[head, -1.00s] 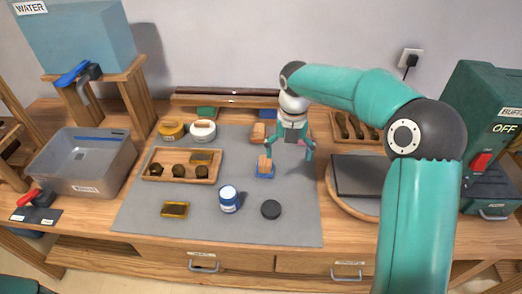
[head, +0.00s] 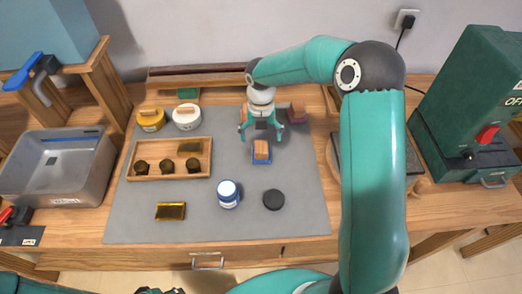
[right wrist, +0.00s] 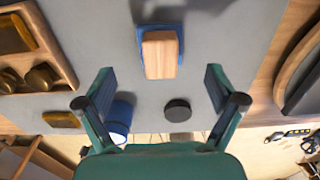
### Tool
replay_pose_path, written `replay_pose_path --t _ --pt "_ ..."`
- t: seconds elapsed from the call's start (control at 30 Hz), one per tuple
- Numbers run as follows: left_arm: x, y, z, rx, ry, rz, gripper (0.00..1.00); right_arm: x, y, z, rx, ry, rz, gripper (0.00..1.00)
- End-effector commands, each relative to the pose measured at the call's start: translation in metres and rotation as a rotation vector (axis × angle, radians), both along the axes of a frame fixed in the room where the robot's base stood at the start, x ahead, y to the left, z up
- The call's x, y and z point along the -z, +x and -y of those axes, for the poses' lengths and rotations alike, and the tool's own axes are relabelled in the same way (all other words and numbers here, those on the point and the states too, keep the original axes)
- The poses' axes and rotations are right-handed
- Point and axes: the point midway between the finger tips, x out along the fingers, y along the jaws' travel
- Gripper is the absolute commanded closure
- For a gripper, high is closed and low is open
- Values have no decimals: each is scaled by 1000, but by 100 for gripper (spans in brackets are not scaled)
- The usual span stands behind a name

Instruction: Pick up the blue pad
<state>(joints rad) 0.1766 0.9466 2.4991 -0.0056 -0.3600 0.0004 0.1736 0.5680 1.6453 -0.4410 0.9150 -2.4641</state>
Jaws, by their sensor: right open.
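The blue pad (head: 261,158) lies on the grey mat with a wooden block handle on top. My right gripper (head: 262,132) is open and empty. In the head view it appears just behind the pad, with its fingers to either side. In the right wrist view the right gripper's fingers (right wrist: 158,84) are apart, and the pad shows beyond their tips, between their lines. I cannot tell the exact height above it.
On the grey mat (head: 240,215) stand a blue-and-white jar (head: 228,195), a black disc (head: 273,200), an amber block (head: 170,211) and a wooden tray (head: 140,171).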

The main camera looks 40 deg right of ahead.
Motion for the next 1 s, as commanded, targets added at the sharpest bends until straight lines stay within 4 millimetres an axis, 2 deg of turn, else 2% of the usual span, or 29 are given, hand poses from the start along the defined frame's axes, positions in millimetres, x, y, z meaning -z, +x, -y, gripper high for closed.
replay_pose_path --t 0.1,0.37,0.6,0.73,0.93,1.0 --pt "-2 0 0 0 0 0 60 14 -1 0 1 2 -3 6" --pt "-7 0 0 0 0 0 60 30 -3 0 1 1 -3 6" --pt "-16 0 0 0 0 1 60 64 -5 -1 2 1 -3 6" --pt "-16 0 0 0 0 1 60 72 -4 -1 2 1 0 6" --pt "-16 0 0 0 0 0 60 72 -4 -1 2 1 1 6" --pt "-16 0 0 0 0 0 60 72 -4 -1 2 1 1 18"
